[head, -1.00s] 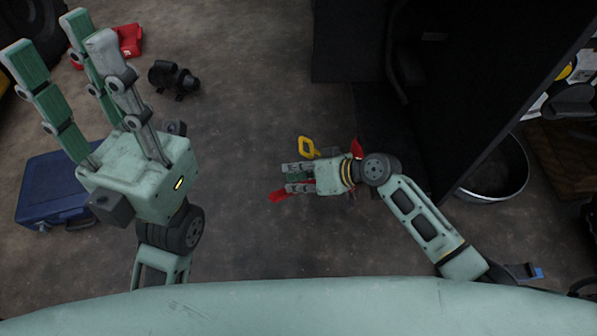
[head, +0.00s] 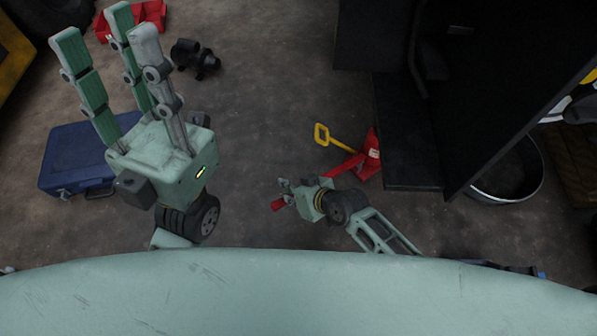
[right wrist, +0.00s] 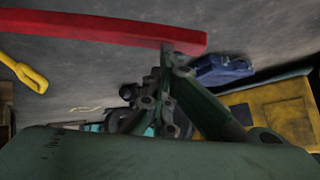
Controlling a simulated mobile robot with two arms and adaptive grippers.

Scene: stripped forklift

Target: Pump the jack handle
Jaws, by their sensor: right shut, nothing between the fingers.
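The red jack (head: 370,155) stands on the floor right of centre in the head view. Its red handle (head: 342,168) runs down-left behind my right gripper, and its end (head: 278,204) shows beyond the fingers. A yellow loop-ended bar (head: 336,140) reaches left from the jack. My right gripper (head: 284,191) is shut and empty, overlapping the handle in the head view; contact cannot be told. In the right wrist view the red handle (right wrist: 100,25) crosses above the fingers (right wrist: 166,60), and the yellow loop (right wrist: 28,76) is at left. My left gripper (head: 108,28) is raised, fingers spread, empty.
A blue case (head: 70,160) lies on the floor at left. A dark motor-like part (head: 195,58) and a red object (head: 150,12) lie farther back. The large black forklift body (head: 480,100) stands close to the jack's right. Open floor lies left of the jack.

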